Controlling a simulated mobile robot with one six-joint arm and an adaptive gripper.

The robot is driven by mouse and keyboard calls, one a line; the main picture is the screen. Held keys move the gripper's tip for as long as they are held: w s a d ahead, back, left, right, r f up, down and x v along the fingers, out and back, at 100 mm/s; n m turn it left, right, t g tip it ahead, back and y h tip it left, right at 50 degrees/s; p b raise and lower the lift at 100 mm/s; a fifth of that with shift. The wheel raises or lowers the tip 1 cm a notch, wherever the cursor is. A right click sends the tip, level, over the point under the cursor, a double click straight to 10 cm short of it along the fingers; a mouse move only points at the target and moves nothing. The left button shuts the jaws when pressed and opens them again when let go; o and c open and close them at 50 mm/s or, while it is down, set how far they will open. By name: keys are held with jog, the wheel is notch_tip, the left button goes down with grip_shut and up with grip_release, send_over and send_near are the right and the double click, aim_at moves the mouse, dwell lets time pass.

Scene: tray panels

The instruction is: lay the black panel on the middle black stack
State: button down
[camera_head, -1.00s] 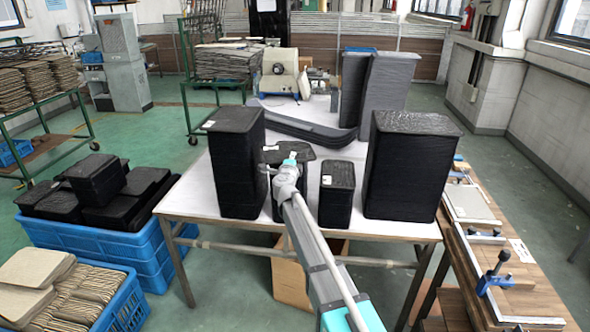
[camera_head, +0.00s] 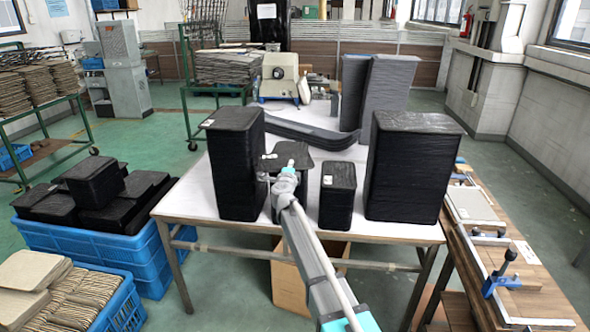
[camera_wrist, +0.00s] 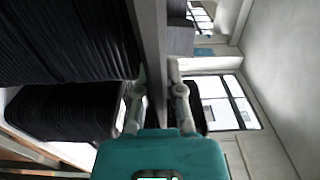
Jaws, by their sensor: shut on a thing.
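My gripper (camera_head: 277,166) is over the table's front middle, between the tall left stack and the short stack. In the wrist view it is shut on a thin panel (camera_wrist: 152,45), seen edge-on as a grey strip between the fingers. In the head view a flat black top (camera_head: 300,157) shows just behind the fingers, at the middle stack's place. I cannot tell there whether it is the held panel or the stack's own top, nor whether they touch. My arm hides most of the middle stack's front.
A tall black stack (camera_head: 237,170) stands close on the left, a short one (camera_head: 337,200) close on the right, and a taller one (camera_head: 408,170) farther right. Curved black pieces (camera_head: 310,133) and tall dark stacks (camera_head: 385,95) are behind. A blue crate (camera_head: 95,245) stands left of the table.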

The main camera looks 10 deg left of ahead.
jog(key=c, duration=1.2)
grip_release()
jog(key=shift+f, duration=0.1)
jog(key=o, duration=0.4)
jog(key=shift+o, duration=0.2)
jog(key=s, duration=1.2)
jog(key=shift+a, duration=0.2)
jog(key=shift+d+r, duration=0.1)
jog(key=shift+r, duration=0.1)
